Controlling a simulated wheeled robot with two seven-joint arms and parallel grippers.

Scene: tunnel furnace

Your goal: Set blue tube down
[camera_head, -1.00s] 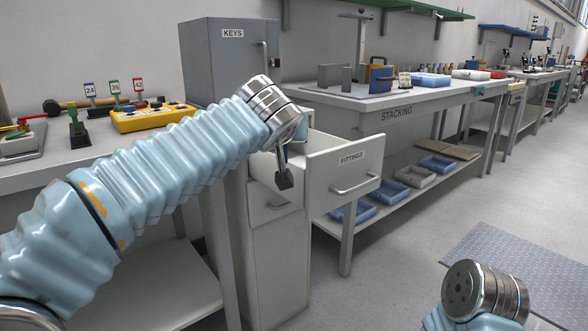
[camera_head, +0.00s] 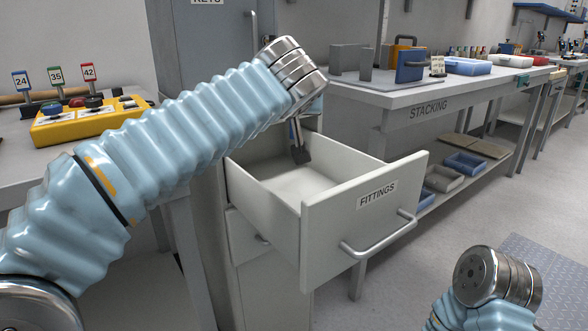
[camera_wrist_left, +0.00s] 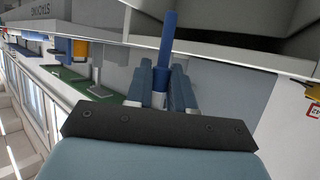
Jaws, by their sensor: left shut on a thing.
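The blue tube (camera_wrist_left: 168,38) shows in the left wrist view, standing out past the fingers of my left gripper (camera_wrist_left: 162,72), which is shut on it. In the head view my left wrist hangs over the back of the open drawer (camera_head: 365,225) labelled FITTINGS. There the wrist hides most of the left gripper, and I cannot make out the tube clearly. The visible drawer floor is bare. My right wrist is at the lower right of the head view, with its gripper out of sight.
The grey KEYS cabinet (camera_head: 205,50) stands behind my left arm. A yellow box (camera_head: 90,120) with buttons lies on the left bench. The STACKING bench (camera_head: 400,95) carries a blue block (camera_head: 411,67) and trays, with more trays on its lower shelf. Open floor lies at right.

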